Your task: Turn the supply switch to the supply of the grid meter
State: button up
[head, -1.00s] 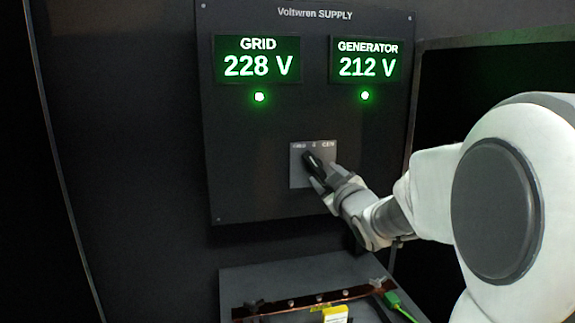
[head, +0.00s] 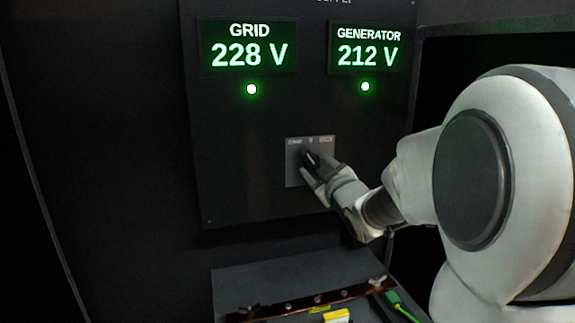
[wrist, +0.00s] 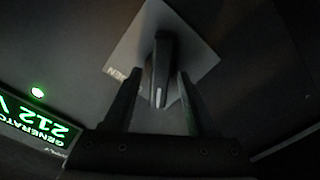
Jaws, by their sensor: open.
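The supply switch is a black handle (wrist: 160,70) on a grey plate (head: 294,165) marked GRID, 0 and GEN. In the head view the handle's upper end (head: 308,155) leans up and left, toward the GRID side. The grid meter (head: 249,47) reads 228 V with a lit green lamp below it. The generator meter (head: 366,48) reads 212 V, also with a green lamp. My gripper (head: 315,172) is at the switch. In the wrist view its open fingers (wrist: 156,88) stand on either side of the handle, with gaps visible. The fingers partly hide the plate.
The dark panel (head: 230,180) carries the meters and switch. Below it is a grey box top (head: 245,285) with a copper bar (head: 262,313), a yellow block (head: 337,316) and a green connector with cable (head: 393,298). The area left of the panel is dark and looks clear.

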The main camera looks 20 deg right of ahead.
grip_shut()
dwell(0.3)
jog(key=shift+f+b, duration=0.1)
jog(key=shift+b, duration=0.35)
jog(key=shift+f+n+b, duration=0.1)
jog(key=shift+n+b, duration=0.5)
jog(key=shift+b, duration=0.3)
jog(key=shift+n+b, duration=0.6)
jog(key=shift+b, duration=0.1)
jog(key=shift+r, duration=0.2)
